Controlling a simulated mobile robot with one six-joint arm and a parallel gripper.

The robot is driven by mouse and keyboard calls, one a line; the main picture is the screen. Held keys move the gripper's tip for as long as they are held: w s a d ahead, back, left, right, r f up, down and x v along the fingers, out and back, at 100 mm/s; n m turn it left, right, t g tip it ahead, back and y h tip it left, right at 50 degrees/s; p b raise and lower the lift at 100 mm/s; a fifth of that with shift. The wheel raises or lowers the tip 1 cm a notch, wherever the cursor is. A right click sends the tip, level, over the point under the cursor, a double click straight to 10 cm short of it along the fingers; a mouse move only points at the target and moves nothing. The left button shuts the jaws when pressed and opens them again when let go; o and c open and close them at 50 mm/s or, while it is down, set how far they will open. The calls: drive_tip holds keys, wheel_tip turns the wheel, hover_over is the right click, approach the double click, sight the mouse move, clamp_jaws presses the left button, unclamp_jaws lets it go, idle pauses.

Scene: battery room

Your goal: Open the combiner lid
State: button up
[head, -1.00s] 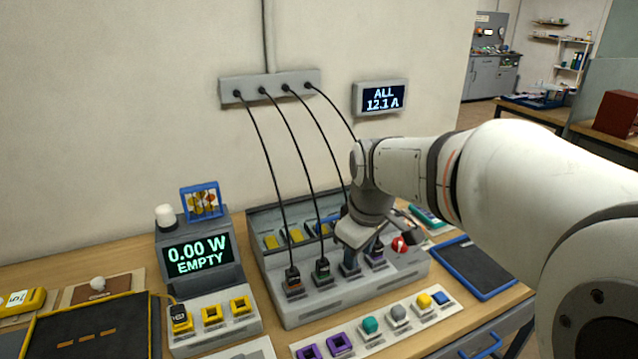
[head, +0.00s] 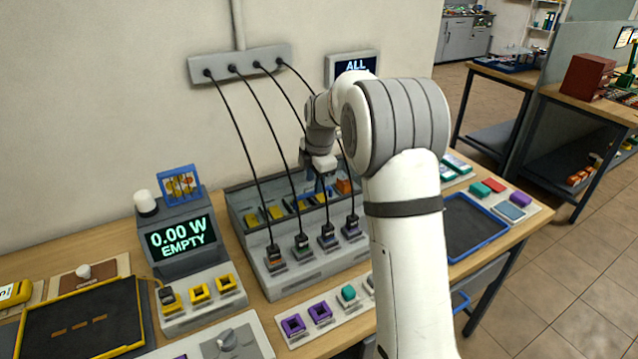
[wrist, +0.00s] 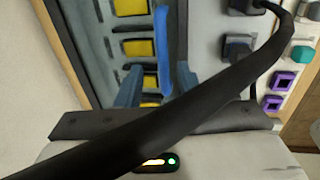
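The combiner (head: 300,275) is a grey box on the bench with several black cables plugged along its front. Its rear section (head: 235,200) shows yellow blocks and blue parts, which also show in the wrist view (wrist: 138,48). Whether a clear lid covers them I cannot tell. A blue upright bar (wrist: 163,50), possibly the lid handle, stands over this section. My gripper (head: 320,185) is low over the rear section. In the wrist view my gripper (wrist: 157,88) has its fingers apart, one on each side of the bar; contact is unclear. A black cable crosses close before the wrist camera.
Cables hang from a wall strip (head: 240,66) past my gripper. A display reading 0.00 W EMPTY (head: 182,238) stands left of the combiner. A row of purple sockets and coloured knobs (head: 320,312) lies in front. My arm hides the combiner's right end.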

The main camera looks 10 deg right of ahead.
drive_tip(key=shift+w+a+f, duration=0.1)
drive_tip(key=shift+w+f, duration=0.05)
drive_tip(key=shift+f, duration=0.55)
drive_tip(key=shift+w+f, duration=0.15)
drive_tip(key=shift+f, duration=0.55)
drive_tip(key=shift+c, duration=0.4)
drive_tip(key=shift+r, duration=0.15)
clamp_jaws()
